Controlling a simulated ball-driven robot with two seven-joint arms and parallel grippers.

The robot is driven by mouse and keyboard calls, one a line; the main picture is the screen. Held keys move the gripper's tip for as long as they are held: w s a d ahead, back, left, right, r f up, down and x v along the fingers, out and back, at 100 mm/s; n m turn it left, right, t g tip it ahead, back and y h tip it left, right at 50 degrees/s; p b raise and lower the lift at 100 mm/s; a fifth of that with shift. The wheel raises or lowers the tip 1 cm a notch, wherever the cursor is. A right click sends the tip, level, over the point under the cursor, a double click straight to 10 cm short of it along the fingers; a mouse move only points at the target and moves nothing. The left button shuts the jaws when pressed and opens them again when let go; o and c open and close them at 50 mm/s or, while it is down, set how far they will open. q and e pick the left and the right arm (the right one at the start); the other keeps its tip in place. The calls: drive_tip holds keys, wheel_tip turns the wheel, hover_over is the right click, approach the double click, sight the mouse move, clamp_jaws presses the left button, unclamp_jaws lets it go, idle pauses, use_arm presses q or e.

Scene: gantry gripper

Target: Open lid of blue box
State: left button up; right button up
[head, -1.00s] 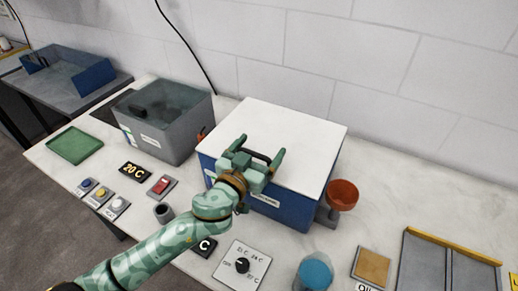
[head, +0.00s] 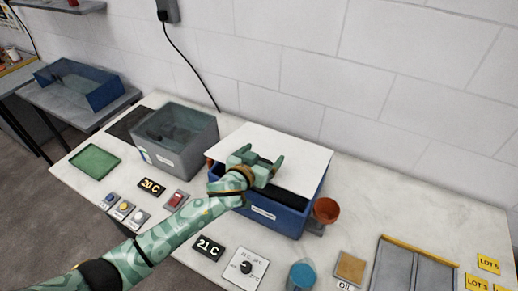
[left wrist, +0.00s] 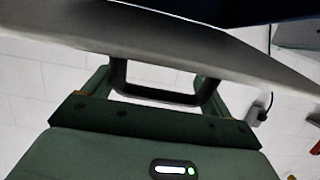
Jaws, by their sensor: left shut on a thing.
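The blue box (head: 290,222) stands on the bench in the middle of the head view. Its white lid (head: 295,150) is tilted, with the front edge raised off the box and a dark gap below it at the front and right. My left gripper (head: 262,163) is at the lid's front and shut on the dark lid handle, mostly hidden by the fingers in the head view. In the left wrist view the black handle (left wrist: 155,93) lies between the fingers, with the lid (left wrist: 190,42) slanting above. The right gripper is not in view.
A grey bath (head: 178,145) stands left of the box, and an orange cup (head: 326,210) close to its right. A white wall is behind; the bench further right has free room.

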use_arm(q)
drive_tip(key=w+d+r+g+p, duration=0.1)
drive_tip(key=w+d+r+p, duration=0.1)
drive_tip(key=w+r+p, duration=0.2)
drive_tip(key=shift+w+r+p, duration=0.15)
drive_tip(key=shift+r+p, duration=1.05)
drive_tip(key=shift+r, duration=0.3)
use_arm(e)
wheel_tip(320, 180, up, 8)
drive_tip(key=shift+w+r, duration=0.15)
use_arm(q)
drive_tip(key=o, duration=1)
drive_tip(key=shift+o, duration=0.5)
drive_tip(key=shift+w+d+f, duration=0.15)
drive_tip(key=shift+d, duration=0.05)
drive_tip(key=p+v, duration=0.2)
drive_tip(key=v, duration=1.4)
drive_tip(key=shift+r, duration=0.25)
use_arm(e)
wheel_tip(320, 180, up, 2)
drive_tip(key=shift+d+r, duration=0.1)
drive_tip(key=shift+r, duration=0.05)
use_arm(q)
drive_tip(key=shift+d, duration=0.1)
